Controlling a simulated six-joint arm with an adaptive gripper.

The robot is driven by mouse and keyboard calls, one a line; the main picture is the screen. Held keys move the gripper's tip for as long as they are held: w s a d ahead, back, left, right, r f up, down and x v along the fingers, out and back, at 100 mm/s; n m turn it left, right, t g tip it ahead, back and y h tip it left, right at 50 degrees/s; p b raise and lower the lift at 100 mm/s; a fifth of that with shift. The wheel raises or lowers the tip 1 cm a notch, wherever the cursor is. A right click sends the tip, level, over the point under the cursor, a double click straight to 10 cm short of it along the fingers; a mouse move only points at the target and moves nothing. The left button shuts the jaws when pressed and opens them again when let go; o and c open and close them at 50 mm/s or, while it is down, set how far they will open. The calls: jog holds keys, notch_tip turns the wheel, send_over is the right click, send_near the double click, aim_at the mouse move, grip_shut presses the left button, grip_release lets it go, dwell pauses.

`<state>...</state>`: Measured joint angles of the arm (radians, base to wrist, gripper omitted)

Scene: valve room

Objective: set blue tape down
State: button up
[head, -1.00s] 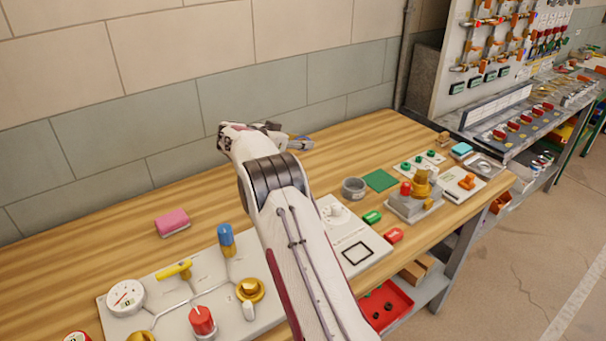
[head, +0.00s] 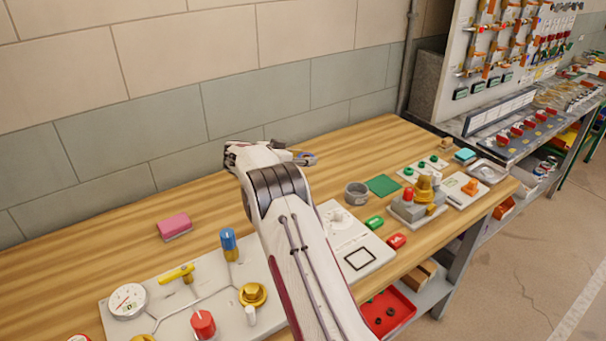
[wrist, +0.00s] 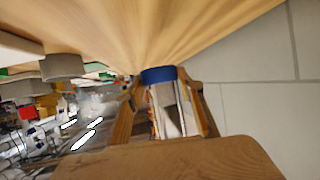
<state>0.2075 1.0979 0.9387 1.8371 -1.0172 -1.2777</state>
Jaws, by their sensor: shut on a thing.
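The blue tape (wrist: 160,75) shows in the wrist view between the tips of my gripper (wrist: 167,84), which is shut on it. The wooden bench top (wrist: 190,35) fills the upper part of that tilted view, close beyond the tape. I cannot tell whether the tape touches the wood. In the head view my gripper (head: 303,158) is over the back of the bench (head: 330,150), near the wall. My own wrist hides most of it there, and the tape is not clear.
A grey ring (head: 357,194) and a green square (head: 383,185) lie to the right of my gripper. A pink block (head: 174,226) lies to the left. A valve panel (head: 180,305) is at the front left. The wall (head: 170,120) stands behind. Bare wood surrounds my gripper.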

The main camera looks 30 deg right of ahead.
jog(key=shift+f, duration=1.05)
jog(key=shift+f, duration=1.9)
jog(key=shift+f, duration=0.15)
jog(key=o, duration=1)
jog(key=shift+r, duration=0.25)
jog(key=shift+a+r, duration=0.1)
jog(key=shift+a, duration=0.15)
jog(key=v, duration=1.1)
jog(key=shift+s+a, duration=0.15)
jog(key=shift+a, duration=0.05)
